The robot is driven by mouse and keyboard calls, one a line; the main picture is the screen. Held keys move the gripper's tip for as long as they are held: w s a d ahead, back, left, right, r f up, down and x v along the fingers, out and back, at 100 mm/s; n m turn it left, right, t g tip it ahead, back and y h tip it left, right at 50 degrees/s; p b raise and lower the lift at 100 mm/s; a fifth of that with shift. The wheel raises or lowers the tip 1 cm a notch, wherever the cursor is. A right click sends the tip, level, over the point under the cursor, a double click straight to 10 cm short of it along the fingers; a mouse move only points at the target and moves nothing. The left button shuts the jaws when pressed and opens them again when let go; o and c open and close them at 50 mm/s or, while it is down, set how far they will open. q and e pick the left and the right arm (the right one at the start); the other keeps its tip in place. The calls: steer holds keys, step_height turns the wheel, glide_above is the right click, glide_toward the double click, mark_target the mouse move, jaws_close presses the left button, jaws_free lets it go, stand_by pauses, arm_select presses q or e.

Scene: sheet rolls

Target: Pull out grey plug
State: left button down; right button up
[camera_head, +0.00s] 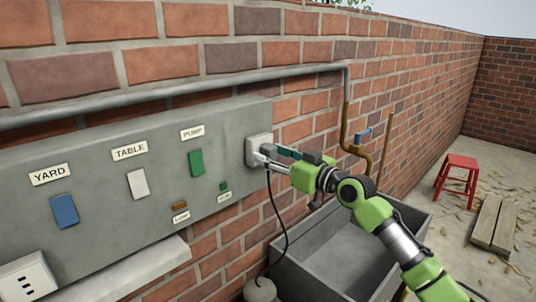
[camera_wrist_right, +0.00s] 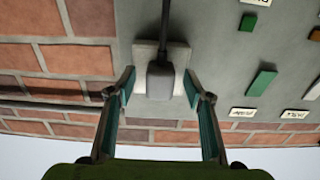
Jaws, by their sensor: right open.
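The grey plug (camera_wrist_right: 160,82) sits in a pale square socket plate (camera_head: 254,140), with its dark cable (camera_head: 278,215) hanging down in the head view. My right gripper (camera_head: 271,156) is at the socket with its fingers open. In the right wrist view its two teal-padded fingers stand on either side of the plug, with a visible gap on each side. In the head view the fingers partly hide the plug. My left gripper is in neither view.
A grey panel (camera_head: 95,205) carries YARD, TABLE and PUMP labels with coloured switches. Below the socket stand a grey trough (camera_head: 345,250) and a rounded object (camera_head: 260,289). A pipe (camera_head: 350,120) runs down the brick wall. A red stool (camera_head: 457,175) and planks (camera_head: 493,223) are at right.

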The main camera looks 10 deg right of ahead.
mark_target(274, 155)
steer(key=shift+c, duration=0.3)
stand_by(0.5)
jaws_close()
steer(key=shift+s+d, duration=0.1)
steer(key=shift+v, duration=2.85)
